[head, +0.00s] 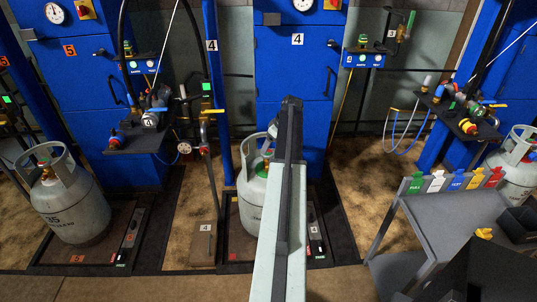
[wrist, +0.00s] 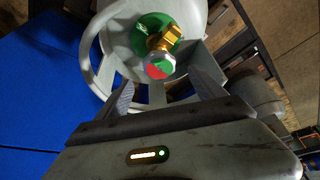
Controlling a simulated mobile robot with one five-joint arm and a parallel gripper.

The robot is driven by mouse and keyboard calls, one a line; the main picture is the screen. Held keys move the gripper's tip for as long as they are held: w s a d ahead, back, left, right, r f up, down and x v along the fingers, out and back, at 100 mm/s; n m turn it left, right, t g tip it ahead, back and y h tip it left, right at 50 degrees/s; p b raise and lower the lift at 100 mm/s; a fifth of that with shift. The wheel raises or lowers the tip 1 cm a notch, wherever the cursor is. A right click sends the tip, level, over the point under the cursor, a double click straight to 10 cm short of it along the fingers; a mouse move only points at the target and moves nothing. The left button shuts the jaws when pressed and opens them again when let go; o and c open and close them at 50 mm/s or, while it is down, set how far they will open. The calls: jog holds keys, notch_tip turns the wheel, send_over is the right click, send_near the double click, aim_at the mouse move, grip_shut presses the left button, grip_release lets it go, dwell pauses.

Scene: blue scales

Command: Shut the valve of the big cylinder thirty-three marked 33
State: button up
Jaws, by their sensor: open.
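A grey gas cylinder (head: 251,200) stands on the scale at bay 4, partly hidden behind my arm. Its number cannot be read. Its collar surrounds a valve with a green base (head: 262,168). In the wrist view, a grey collar (wrist: 88,62) surrounds a brass valve (wrist: 163,42) on a green base. The valve's round end (wrist: 157,68) is red and green with a silver rim. My gripper (wrist: 165,92) is open, its two fingers apart on either side below the valve. I see nothing between the fingers. Another cylinder (head: 72,208), marked 35 as far as I can read, stands at bay 5.
Blue cabinets (head: 292,75) with gauges and hoses stand behind the scales. A grey rack with coloured tags (head: 437,183) and another cylinder (head: 515,172) are at right. Open floor (head: 365,190) lies between bay 4 and the rack. A thin post and hoses rise left of bay 4.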

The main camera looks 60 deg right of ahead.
aim_at(268, 152)
jog(key=b+x, duration=0.3)
jog(key=x, duration=0.2)
jog(key=shift+r, duration=0.1)
jog(key=c, duration=1.3)
jog(key=shift+d, duration=0.15)
jog(key=shift+c, duration=0.3)
